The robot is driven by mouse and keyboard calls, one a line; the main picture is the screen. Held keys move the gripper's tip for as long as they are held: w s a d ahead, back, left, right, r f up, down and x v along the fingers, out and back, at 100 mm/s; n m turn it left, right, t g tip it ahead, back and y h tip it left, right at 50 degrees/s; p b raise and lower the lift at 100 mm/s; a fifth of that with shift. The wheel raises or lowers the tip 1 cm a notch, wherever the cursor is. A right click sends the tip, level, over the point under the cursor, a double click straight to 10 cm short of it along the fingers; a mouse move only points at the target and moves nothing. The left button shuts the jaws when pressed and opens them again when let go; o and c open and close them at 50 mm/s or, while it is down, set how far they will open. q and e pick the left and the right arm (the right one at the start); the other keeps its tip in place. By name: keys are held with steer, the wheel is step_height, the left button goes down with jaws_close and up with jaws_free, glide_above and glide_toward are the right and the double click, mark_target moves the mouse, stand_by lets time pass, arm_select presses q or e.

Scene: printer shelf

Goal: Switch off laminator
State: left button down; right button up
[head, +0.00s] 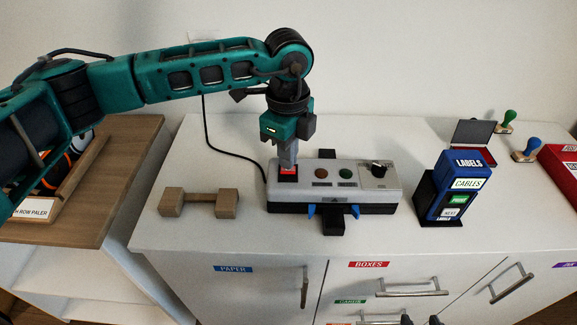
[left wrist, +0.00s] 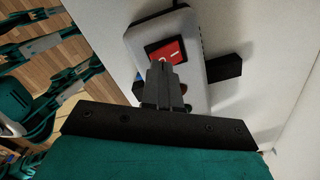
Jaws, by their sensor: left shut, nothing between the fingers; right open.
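The laminator (head: 333,185) is a grey box with a dark base on the white cabinet top. It has a red rocker switch (head: 288,170) at its left end, an orange and a green button, and a black knob at the right. My left gripper (head: 288,163) points down at the red switch, its shut fingers empty and partly covering it. The left wrist view shows the switch (left wrist: 166,50) just beyond the fingertips (left wrist: 160,68). I cannot tell whether they touch it. My right gripper is not clearly in view; only small dark parts show at the head view's bottom edge.
A brown dumbbell-shaped block (head: 198,203) lies left of the laminator. A blue label printer (head: 452,188) stands to the right, with stamps (head: 526,150) behind it. A black cable (head: 225,150) runs up the wall. A wooden tray (head: 95,205) is at the left.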

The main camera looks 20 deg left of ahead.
arm_select(q)
steer(key=shift+f+b, duration=0.45)
steer(key=shift+f, duration=0.25)
steer(key=shift+r, duration=0.1)
step_height(320, 180, up, 7)
steer(key=p, duration=0.4)
steer(key=shift+p, duration=0.35)
stand_by(0.6)
